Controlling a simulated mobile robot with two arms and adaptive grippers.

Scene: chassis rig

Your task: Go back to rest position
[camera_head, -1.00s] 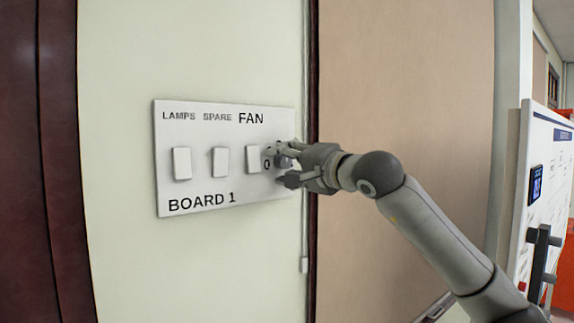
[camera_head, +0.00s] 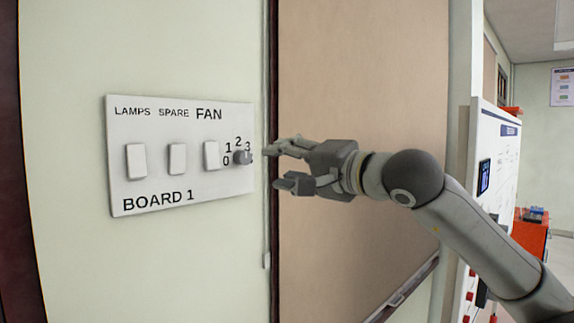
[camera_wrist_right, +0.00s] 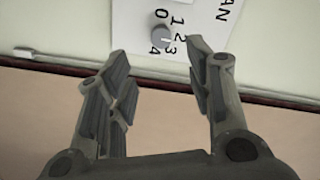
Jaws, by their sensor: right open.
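A white switch panel marked BOARD 1 (camera_head: 150,179) is fixed to the pale wall in the head view. It bears a row of white rocker switches and, at its right end, a grey fan knob (camera_head: 242,157) with numbers around it. My right gripper (camera_head: 277,166) is open and empty, to the right of the knob and apart from it. In the right wrist view the open fingers (camera_wrist_right: 155,68) stand below the panel (camera_wrist_right: 190,15), and the knob (camera_wrist_right: 162,37) shows beyond them, untouched. My left gripper is not in view.
A dark frame strip (camera_head: 273,240) and a tan board (camera_head: 345,90) lie right of the panel. A whiteboard (camera_head: 497,150) stands at the right, with an orange cabinet (camera_head: 530,235) behind it. A dark red door frame (camera_head: 20,270) is at the left edge.

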